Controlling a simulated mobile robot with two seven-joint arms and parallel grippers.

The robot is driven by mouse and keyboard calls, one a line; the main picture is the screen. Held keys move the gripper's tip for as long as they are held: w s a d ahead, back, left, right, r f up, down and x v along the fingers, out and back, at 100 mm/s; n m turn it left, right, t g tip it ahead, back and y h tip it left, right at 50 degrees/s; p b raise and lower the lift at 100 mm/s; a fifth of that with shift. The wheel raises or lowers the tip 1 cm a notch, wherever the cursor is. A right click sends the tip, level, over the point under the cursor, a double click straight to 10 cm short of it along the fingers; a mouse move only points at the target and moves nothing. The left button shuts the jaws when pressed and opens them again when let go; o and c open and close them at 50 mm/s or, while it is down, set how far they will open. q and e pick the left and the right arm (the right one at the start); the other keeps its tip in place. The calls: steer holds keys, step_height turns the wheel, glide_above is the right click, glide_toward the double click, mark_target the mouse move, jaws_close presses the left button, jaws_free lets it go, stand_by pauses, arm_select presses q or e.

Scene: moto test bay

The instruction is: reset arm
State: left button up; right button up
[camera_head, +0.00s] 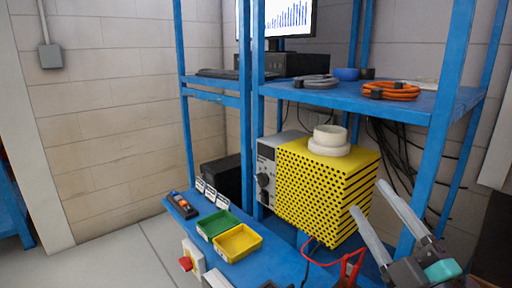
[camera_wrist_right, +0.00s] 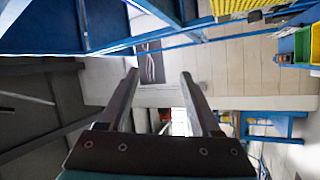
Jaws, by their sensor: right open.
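My right gripper (camera_head: 376,222) is at the lower right of the head view, in front of the blue rack's right post. Its two pale fingers stand apart with nothing between them. In the right wrist view the same gripper (camera_wrist_right: 160,78) shows two dark fingers, spread and empty, pointing toward the wall and floor. My left gripper is not in the head view.
A blue rack (camera_head: 350,98) holds a monitor (camera_head: 287,18) and orange cable (camera_head: 391,91). A yellow perforated box (camera_head: 320,190) stands close left of my right gripper. Green (camera_head: 217,224) and yellow (camera_head: 237,243) trays lie on the blue bench. Open floor (camera_head: 110,262) lies left.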

steer(key=s+d+f+m+g+h, duration=0.1)
steer(key=d+f+m+g+h, duration=0.1)
steer(key=f+m+h, duration=0.3)
steer(key=s+d+f+m+g+h, duration=0.1)
steer(key=d+f+m+g, duration=0.15)
steer(key=f, duration=0.45)
steer(key=s+d+f+m+g+h, duration=0.1)
steer(key=f+m+g+h, duration=0.25)
steer(key=f, duration=0.25)
steer(key=s+a+f+m+g+y, duration=0.2)
steer(key=s+a+f+g, duration=0.25)
steer(key=s+f, duration=0.35)
steer(key=s+a+f+m+g+y, duration=0.25)
steer(key=s+f+g, duration=0.25)
steer(key=s+f, duration=0.3)
step_height(320, 180, down, 22)
steer(key=s+n+g+h, duration=0.1)
steer(key=s+g, duration=0.1)
steer(key=s+d+f, duration=0.2)
steer(key=s+f, duration=1.1)
steer(key=s, duration=0.2)
steer(key=shift+s+f+g, duration=0.25)
steer(key=shift+g, duration=0.2)
